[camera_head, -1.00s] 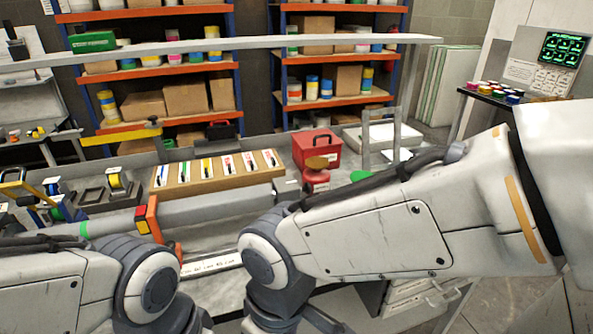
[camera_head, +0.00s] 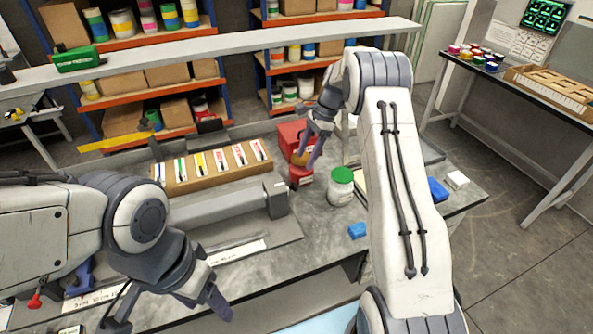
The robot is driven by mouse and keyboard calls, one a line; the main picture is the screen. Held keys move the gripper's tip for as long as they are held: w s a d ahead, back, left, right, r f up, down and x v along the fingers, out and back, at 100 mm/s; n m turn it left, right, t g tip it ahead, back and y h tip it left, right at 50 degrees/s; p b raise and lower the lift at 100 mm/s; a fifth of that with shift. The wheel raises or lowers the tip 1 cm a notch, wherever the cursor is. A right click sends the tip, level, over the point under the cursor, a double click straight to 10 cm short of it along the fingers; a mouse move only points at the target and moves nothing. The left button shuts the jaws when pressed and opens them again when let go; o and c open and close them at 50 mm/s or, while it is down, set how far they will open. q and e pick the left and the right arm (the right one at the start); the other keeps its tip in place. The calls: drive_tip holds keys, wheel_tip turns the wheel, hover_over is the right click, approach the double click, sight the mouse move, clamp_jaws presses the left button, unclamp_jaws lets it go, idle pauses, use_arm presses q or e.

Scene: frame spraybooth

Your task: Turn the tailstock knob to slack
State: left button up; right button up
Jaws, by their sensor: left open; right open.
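No part is clearly recognisable as the tailstock knob. A long grey beam (camera_head: 225,206) lies on the bench and ends in a dark grey block (camera_head: 277,201). A small red knob-like piece (camera_head: 35,300) shows at the lower left, next to a blue part (camera_head: 80,280). My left arm hides much of that area. My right gripper (camera_head: 309,150) is open, fingers pointing down, above and in front of the red pot (camera_head: 302,176) by the red box (camera_head: 292,134).
A white jar with a green lid (camera_head: 341,187), a blue block (camera_head: 357,230) and another blue item (camera_head: 438,189) stand on the right of the bench. A wooden board with coloured strips (camera_head: 212,172) lies behind the beam. A long pale shelf (camera_head: 230,50) crosses behind.

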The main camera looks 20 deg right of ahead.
sight(292, 187)
drive_tip(key=p+x, duration=0.3)
drive_tip(key=x, duration=0.7)
drive_tip(key=shift+d+f+p, duration=0.25)
drive_tip(key=shift+f+p, duration=0.05)
drive_tip(key=shift+p, duration=0.1)
drive_tip(key=shift+c, duration=0.3)
drive_tip(key=shift+w, duration=0.1)
clamp_jaws()
